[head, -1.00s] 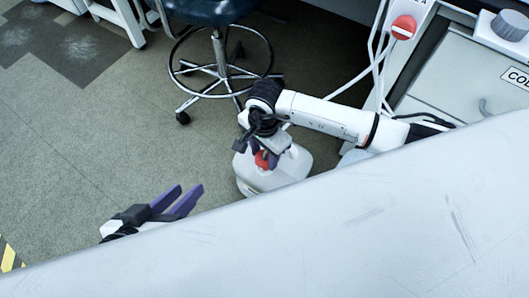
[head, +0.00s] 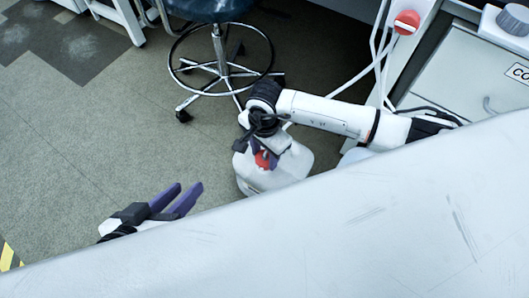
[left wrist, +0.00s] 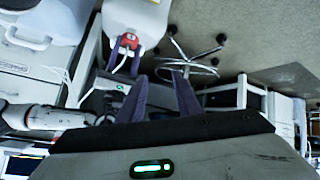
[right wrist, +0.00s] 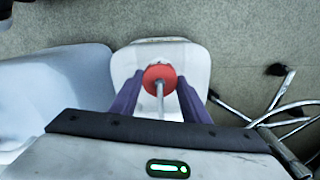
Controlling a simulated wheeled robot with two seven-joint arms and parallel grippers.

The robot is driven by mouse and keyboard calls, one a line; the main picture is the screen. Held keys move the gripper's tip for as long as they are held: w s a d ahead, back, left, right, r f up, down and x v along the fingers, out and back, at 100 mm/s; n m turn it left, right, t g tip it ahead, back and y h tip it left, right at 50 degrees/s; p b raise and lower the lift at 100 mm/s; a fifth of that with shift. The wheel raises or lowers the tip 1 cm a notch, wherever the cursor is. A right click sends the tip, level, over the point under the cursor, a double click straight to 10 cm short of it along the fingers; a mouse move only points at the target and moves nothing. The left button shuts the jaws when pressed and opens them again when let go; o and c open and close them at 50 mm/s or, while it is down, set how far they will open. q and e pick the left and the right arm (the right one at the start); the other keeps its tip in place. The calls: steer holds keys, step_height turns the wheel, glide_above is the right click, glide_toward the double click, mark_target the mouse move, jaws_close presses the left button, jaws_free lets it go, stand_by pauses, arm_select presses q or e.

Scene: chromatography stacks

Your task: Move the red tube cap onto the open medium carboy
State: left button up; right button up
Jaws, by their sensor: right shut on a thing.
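The red tube cap (head: 263,160) is between the fingers of my right gripper (head: 267,158), which is shut on it. A thin metal tube rises from the cap (right wrist: 160,77) in the right wrist view. A white carboy (head: 298,165) stands on the floor, right under the cap. In the left wrist view the cap (left wrist: 130,39) is at the mouth of the carboy (left wrist: 138,14). The neck is hidden, so I cannot tell whether the cap is seated on it. My left gripper (head: 185,189) is open and empty, well left of the carboy.
A second whitish container (right wrist: 45,95) stands beside the carboy, mostly hidden by my arm in the head view. A wheeled stool (head: 218,62) stands behind. A cabinet (head: 470,75) is at the right. The floor (head: 90,170) at the left is clear.

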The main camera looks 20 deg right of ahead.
arm_select(q)
steer(key=shift+w, duration=0.1)
arm_select(e)
steer(key=shift+f, duration=0.45)
